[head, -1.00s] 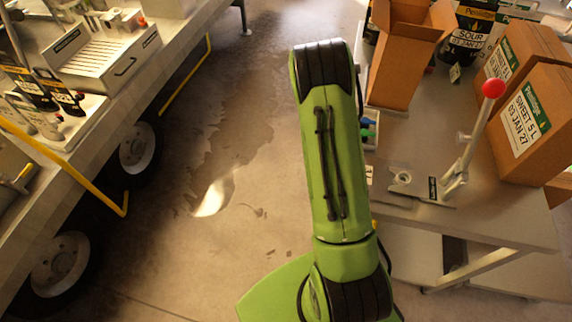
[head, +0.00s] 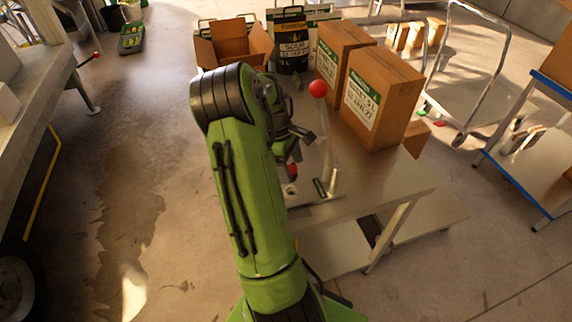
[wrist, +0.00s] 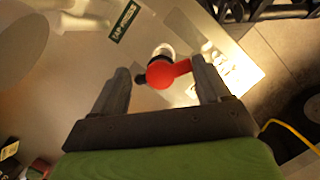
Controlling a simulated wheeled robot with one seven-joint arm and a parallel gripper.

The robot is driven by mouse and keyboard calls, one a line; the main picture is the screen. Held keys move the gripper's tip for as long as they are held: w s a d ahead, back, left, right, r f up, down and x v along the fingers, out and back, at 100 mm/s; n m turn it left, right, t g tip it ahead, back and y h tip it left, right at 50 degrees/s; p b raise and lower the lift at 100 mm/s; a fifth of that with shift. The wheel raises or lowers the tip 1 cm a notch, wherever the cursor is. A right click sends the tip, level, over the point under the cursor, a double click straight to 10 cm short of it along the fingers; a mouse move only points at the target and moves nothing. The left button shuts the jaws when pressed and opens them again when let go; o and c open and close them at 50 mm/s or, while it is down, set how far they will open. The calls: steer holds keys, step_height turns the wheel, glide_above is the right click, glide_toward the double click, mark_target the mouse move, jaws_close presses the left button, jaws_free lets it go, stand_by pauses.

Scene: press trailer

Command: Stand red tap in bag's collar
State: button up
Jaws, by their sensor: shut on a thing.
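The red tap (wrist: 168,73) is between the fingers of my gripper (wrist: 162,84) in the wrist view, with a small dark end toward the left finger. My gripper is shut on it. A pale round part (wrist: 162,50) shows just beyond the tap; I cannot tell whether it belongs to the tap or is the collar. In the head view my gripper (head: 297,150) is above the table's near left part, with the red tap (head: 293,170) below it. A pale ring (head: 290,189) lies on the plate near the table edge. The bag's body is not clearly identifiable.
An open carton (head: 233,45) and a black pouch (head: 290,45) are at the back.

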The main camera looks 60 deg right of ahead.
steer(key=shift+f+b, duration=2.3)
steer(key=shift+f, duration=0.8)
steer(key=shift+f, duration=0.2)
steer(key=o, duration=1)
steer(key=shift+r, duration=0.1)
steer(key=p+v, duration=0.2)
steer(key=v, duration=1.3)
steer(key=shift+w+r+p, duration=0.1)
steer(key=shift+r+p, duration=0.25)
